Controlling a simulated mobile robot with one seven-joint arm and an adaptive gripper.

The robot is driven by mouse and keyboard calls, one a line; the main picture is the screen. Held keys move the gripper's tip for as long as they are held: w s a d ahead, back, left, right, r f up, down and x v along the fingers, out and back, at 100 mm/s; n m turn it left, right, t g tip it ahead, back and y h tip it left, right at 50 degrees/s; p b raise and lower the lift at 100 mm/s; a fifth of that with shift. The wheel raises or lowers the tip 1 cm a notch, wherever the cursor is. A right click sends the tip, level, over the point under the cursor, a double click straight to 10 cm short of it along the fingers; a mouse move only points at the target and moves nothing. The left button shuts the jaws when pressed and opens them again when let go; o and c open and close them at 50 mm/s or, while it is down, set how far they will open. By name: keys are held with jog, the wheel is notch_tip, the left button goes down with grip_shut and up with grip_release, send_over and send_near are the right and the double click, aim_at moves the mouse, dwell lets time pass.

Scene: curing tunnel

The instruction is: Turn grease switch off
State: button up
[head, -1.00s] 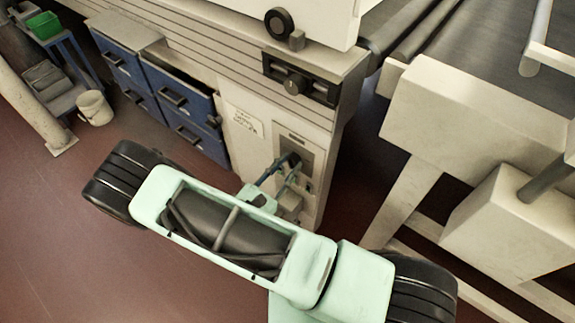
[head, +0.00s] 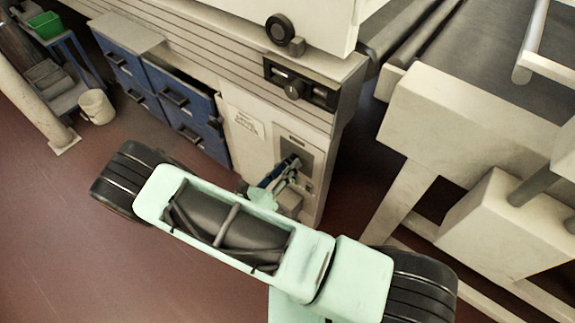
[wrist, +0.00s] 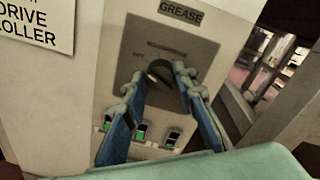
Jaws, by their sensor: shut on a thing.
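The grease switch is a dark round knob (wrist: 160,70) on a grey plate (wrist: 195,52) under a "GREASE" label (wrist: 181,12) in the wrist view. My gripper (wrist: 157,82) has one blue-padded finger on each side of the knob and is shut on it. The fingers look turned relative to the plate. Small lettering beside the knob is too blurred to read. In the head view, my gripper (head: 291,165) reaches the plate on the cabinet's front (head: 256,156), and its fingers hide most of the knob.
Small windows with green inserts (wrist: 140,132) sit below the knob, partly behind the fingers. A black control panel with a knob (head: 299,88) is above. Blue drawers (head: 185,100) stand left, and a pale machine frame (head: 470,125) stands right. Red floor at left is open.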

jog(key=shift+n, duration=0.3)
jog(key=o, duration=1.2)
jog(key=shift+c, duration=0.2)
jog(key=shift+s+a, duration=0.1)
jog(key=v, duration=1.2)
jog(key=shift+r, duration=0.1)
